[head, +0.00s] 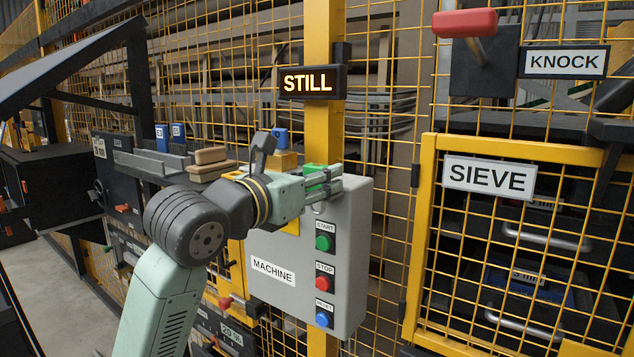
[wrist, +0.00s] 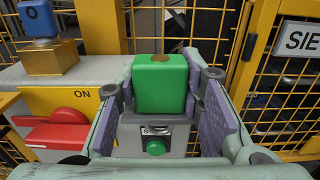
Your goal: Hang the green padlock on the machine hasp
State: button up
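The green padlock (wrist: 160,85) sits between the fingertips of my gripper (wrist: 162,72) in the wrist view, its sides against them. A round brass spot shows on its top. In the head view my gripper (head: 330,180) is at the upper part of the grey machine box (head: 345,255), with part of the green padlock (head: 314,172) showing between and behind the fingers. The padlock's shackle is hidden. I cannot make out the hasp clearly, so I cannot tell whether the padlock touches it.
The box front carries a green START button (head: 324,242), a red STOP button (head: 324,283) and a blue button (head: 322,319). A blue padlock (wrist: 40,18) stands on a brass block, near a red handle (wrist: 55,130). Yellow mesh fencing (head: 390,60) stands behind.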

jog(key=c, duration=0.6)
jog(key=shift+c, duration=0.2)
